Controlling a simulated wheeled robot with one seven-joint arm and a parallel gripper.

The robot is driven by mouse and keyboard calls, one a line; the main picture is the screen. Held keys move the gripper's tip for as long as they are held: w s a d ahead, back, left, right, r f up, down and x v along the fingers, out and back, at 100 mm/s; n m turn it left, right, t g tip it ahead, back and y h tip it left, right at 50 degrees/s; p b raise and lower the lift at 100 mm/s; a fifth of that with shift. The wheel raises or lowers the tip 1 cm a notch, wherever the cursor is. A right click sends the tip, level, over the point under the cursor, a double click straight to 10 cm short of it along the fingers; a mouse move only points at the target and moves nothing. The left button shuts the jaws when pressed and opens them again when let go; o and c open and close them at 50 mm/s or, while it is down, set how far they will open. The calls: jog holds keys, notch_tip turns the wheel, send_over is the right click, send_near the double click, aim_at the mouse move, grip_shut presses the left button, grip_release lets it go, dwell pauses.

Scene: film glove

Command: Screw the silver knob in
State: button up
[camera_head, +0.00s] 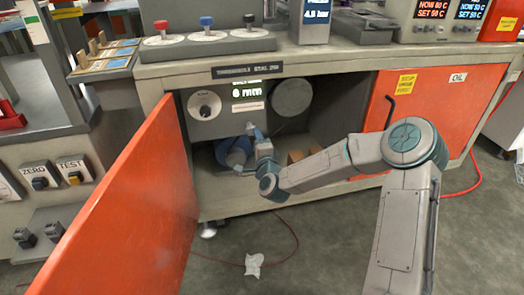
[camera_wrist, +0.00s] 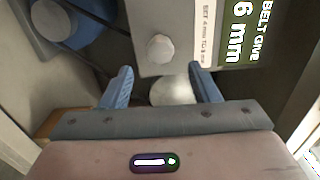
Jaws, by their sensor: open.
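A small silver knob (camera_wrist: 160,48) sticks out of the grey panel (camera_wrist: 185,25) in the wrist view, beside a white label reading SET 4 mm TO 8 mm. My gripper (camera_wrist: 161,78) is open, its two blue fingers spread apart. The knob appears beyond the fingertips and between their lines, with no visible contact. A pale rounded thing (camera_wrist: 173,90) shows between the fingers lower down; I cannot tell how far off it is. In the head view my gripper (camera_head: 251,130) is inside the open cabinet, in front of the panel's lower edge, and hides the knob.
An orange door (camera_head: 130,190) stands open at the left. The panel carries a white dial (camera_head: 204,106) and a 6 mm display (camera_head: 247,93). A grey disc (camera_head: 291,97) is to the right. A blue pulley (camera_head: 232,152) sits close below left. A brown box (camera_head: 296,156) stands inside.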

jog(key=p+v, duration=0.1)
jog(key=v, duration=0.5)
jog(key=shift+s, duration=0.25)
